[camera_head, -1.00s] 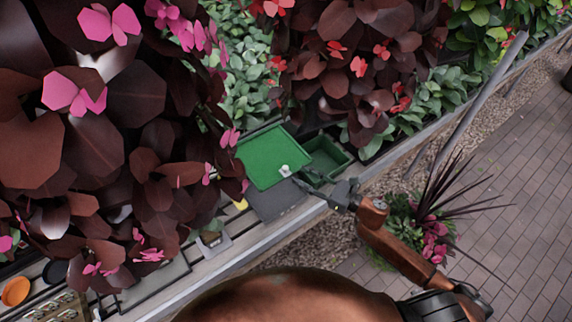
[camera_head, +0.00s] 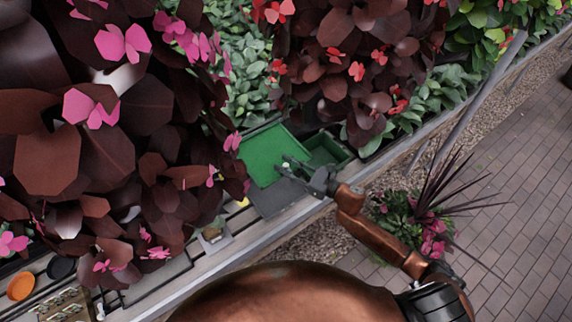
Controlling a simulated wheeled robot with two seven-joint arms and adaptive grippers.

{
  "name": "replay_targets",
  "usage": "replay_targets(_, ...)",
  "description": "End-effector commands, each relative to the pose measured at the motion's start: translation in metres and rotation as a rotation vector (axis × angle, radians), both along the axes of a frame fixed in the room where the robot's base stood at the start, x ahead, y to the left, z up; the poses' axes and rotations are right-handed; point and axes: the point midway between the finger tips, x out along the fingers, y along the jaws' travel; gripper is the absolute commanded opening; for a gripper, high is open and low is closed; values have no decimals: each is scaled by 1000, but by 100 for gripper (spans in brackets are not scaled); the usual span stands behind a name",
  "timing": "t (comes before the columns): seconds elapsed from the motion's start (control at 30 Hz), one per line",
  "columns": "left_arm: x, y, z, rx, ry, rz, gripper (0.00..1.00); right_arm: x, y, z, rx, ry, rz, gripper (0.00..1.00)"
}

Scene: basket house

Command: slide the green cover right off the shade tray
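The green cover (camera_head: 262,152) is a flat bright green panel on the ledge beside the planting, at the middle of the head view. Right of it is a darker green open tray (camera_head: 337,163), whose inside partly shows. My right gripper (camera_head: 284,164) reaches in from the right over the cover's right part. Its fingertips are at the small pale knob on the cover, on either side of it as far as I can see. My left gripper is out of view.
A dark grey panel (camera_head: 272,203) lies just in front of the cover. Dark-leaved plants (camera_head: 110,160) crowd the left and back. The ledge edge (camera_head: 240,255) runs diagonally, with gravel and brick paving beyond it. An orange bowl (camera_head: 20,286) is at bottom left.

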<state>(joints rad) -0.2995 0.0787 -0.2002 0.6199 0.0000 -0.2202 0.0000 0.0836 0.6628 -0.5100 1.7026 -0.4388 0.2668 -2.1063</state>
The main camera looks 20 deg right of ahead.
Motion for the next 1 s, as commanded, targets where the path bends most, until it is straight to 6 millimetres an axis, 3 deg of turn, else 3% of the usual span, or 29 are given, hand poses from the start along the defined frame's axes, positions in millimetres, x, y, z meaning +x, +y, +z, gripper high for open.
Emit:
replay_targets(0.4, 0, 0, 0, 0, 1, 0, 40, 0, 0, 0, 0, 0, 0, 0)
replay_targets(1.0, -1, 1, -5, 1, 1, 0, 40, 3, -7, -1, -1, -1, -1, 0)
